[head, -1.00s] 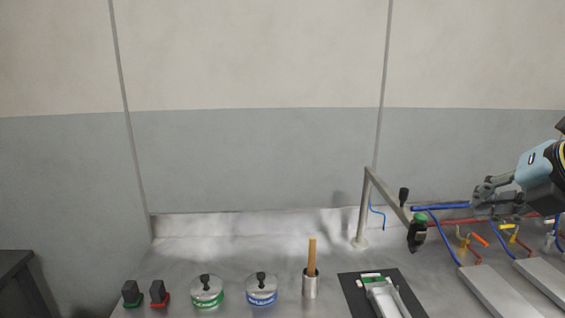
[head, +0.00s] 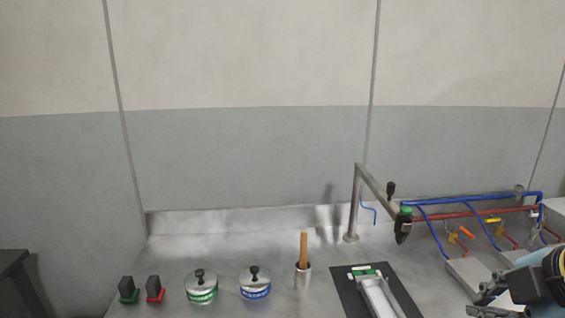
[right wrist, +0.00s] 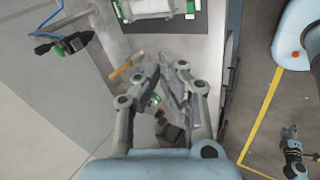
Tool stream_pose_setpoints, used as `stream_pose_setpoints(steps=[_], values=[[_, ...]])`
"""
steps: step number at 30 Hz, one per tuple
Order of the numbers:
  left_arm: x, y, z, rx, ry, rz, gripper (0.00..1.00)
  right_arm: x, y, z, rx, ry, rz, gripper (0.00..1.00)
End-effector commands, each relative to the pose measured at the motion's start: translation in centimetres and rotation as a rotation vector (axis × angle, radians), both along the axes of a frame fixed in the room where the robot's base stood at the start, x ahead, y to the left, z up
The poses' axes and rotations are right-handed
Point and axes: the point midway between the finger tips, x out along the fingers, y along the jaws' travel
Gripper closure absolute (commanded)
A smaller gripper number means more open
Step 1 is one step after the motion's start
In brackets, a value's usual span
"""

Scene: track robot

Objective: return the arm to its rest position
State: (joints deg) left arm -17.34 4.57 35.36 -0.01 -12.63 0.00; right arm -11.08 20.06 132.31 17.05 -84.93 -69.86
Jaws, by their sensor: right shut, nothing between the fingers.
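My right gripper (head: 486,297) shows at the lower right of the head view, low over the right part of the bench, beside the grey plates. It holds nothing. In the right wrist view its two fingers (right wrist: 163,78) point up the picture over the bench, and they are shut. My left arm is not in the head view. What looks like my left gripper (right wrist: 291,146) shows small at the lower right of the right wrist view, above the floor. Its jaws are too small to judge.
A steel post with arm (head: 355,205) stands by blue and red pipes (head: 480,203). A black mat (head: 349,296) bears a metal tray.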

Motion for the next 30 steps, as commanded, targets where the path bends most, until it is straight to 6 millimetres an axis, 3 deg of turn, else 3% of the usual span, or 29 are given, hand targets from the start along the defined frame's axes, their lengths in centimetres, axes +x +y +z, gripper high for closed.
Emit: stream_pose_setpoints(steps=[1, 6, 16, 19, 26, 29, 30], values=[[0.1, 0.0, 0.0, 0.0, -0.001, 0.0, 0.6, -2.0, 0.5, -1.2, 0.071, 0.041, -0.123, 1.0], [0.3, 0.0, 0.0, 0.0, -0.005, 0.0, 0.6, -7.8, 1.1, -3.9, 0.283, 0.144, -0.594, 1.0], [0.4, 0.0, -0.2, 0.001, -0.006, 0.0, 0.6, -16.0, 1.2, -6.6, 0.504, 0.218, -1.29, 1.0], [0.6, 0.0, -2.2, 0.001, -0.01, -0.001, 0.6, -14.9, 0.8, -12.0, 0.491, 0.227, -1.283, 1.0], [0.4, 0.0, -6.2, 0.001, -0.006, 0.0, 0.6, -14.2, 0.0, -24.3, 0.472, 0.255, -1.299, 1.0], [0.3, 0.0, -8.5, 0.0, -0.005, 0.0, 0.6, -14.7, -0.4, -31.5, 0.461, 0.272, -1.309, 1.0], [0.3, 0.0, -9.6, 0.0, -0.005, 0.0, 0.6, -15.1, -0.6, -34.7, 0.455, 0.279, -1.314, 1.0]])
